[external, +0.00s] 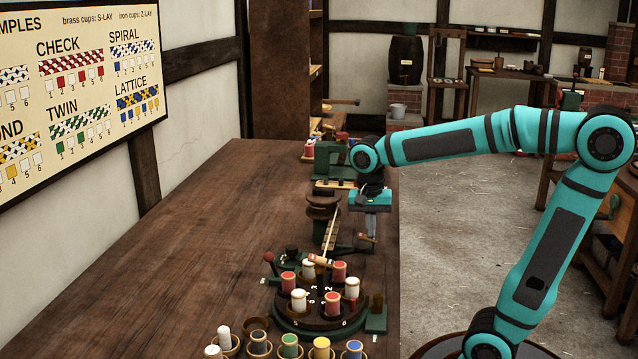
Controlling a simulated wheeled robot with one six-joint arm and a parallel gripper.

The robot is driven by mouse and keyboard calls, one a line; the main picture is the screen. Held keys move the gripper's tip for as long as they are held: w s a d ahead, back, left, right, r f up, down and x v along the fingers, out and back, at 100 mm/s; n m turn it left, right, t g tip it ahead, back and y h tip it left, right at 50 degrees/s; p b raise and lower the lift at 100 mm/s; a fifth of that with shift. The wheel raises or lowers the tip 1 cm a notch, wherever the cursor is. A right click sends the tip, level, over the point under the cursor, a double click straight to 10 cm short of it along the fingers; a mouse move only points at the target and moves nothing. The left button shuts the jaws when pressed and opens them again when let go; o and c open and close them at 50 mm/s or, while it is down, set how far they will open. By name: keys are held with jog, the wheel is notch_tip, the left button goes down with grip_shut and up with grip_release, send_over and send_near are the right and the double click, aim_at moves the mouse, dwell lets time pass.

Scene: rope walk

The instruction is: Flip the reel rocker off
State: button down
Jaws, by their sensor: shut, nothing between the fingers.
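My gripper (371,230) points down at the bench's right edge, below the teal wrist. Its fingers look shut and empty. A dark wooden reel (322,208) stands on the bench just left of my gripper, apart from it. I cannot make out the reel rocker; it is too small or hidden by the gripper and wrist.
A round dark stand (320,322) with red and white bobbins stands on the bench (190,235) in front of the reel. Several cups with coloured bobbins line the front. A green machine (329,160) stands behind the reel. The bench's left side is clear.

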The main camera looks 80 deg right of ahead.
aim_at(361, 234)
jog(key=shift+f, duration=0.4)
jog(key=shift+w, duration=0.85)
jog(key=shift+r, duration=0.1)
jog(key=shift+r, duration=0.2)
notch_tip(361, 234, up, 14)
jog(key=w, duration=0.1)
jog(key=shift+r, duration=0.1)
